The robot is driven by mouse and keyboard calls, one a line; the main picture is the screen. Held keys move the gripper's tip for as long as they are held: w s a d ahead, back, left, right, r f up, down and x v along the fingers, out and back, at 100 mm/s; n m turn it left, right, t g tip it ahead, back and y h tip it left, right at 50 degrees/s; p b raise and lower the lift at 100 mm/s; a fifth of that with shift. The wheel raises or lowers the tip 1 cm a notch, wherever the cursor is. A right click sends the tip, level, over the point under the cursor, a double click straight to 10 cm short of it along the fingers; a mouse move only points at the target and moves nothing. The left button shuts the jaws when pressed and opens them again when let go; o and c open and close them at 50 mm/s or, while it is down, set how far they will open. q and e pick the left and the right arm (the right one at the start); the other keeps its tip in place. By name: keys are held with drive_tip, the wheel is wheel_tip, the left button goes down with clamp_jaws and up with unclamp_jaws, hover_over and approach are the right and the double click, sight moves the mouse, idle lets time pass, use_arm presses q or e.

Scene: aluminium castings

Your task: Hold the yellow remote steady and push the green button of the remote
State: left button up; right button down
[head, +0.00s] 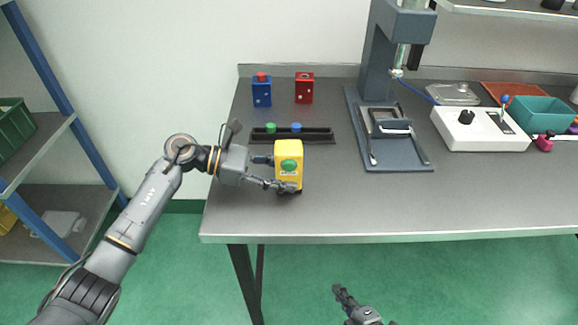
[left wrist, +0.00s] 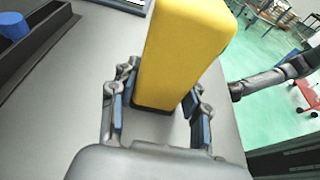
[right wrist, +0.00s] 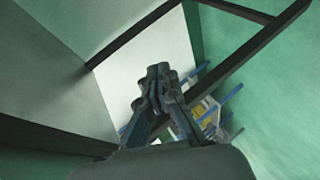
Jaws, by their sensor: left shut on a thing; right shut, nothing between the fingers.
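The yellow remote (head: 289,155) stands upright near the left end of the grey table, with its green button (head: 289,165) on the side facing the head camera. My left gripper (head: 277,174) is shut on the remote from the left, one finger on each side. In the left wrist view the yellow remote (left wrist: 185,50) rises between the fingers, and its button does not show there. My right gripper (head: 342,292) is shut and empty, low in front of the table's front edge and apart from the remote. Its closed fingers (right wrist: 158,80) also show in the right wrist view.
Behind the remote lies a dark tray (head: 315,137) with a green and a blue button. A blue box (head: 262,92) and a red box (head: 304,89) stand farther back. A press-like stand (head: 405,155) and a white control box (head: 480,135) are to the right. The front middle table is clear.

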sight(289, 166)
drive_tip(key=a+r+n+y, duration=0.3)
drive_tip(key=a+r+n, duration=0.1)
drive_tip(key=r, duration=0.7)
drive_tip(key=s+a+r+n+t+y, duration=0.1)
drive_tip(key=a+r+n+y, duration=0.2)
drive_tip(key=r, duration=0.9)
drive_tip(key=a+r+n+t+y, duration=0.1)
drive_tip(key=a+r+n+y, duration=0.2)
drive_tip(key=r, duration=0.8)
drive_tip(key=a+n, duration=0.2)
drive_tip(key=n, duration=0.1)
drive_tip(key=shift+s+a+r+n+y, duration=0.15)
drive_tip(key=shift+s+r+n+y, duration=0.15)
drive_tip(key=shift+r+n, duration=0.1)
drive_tip(key=shift+w+f, duration=0.1)
drive_tip(key=shift+w, duration=4.35)
drive_tip(key=shift+w+a, duration=0.1)
drive_tip(key=shift+w, duration=0.3)
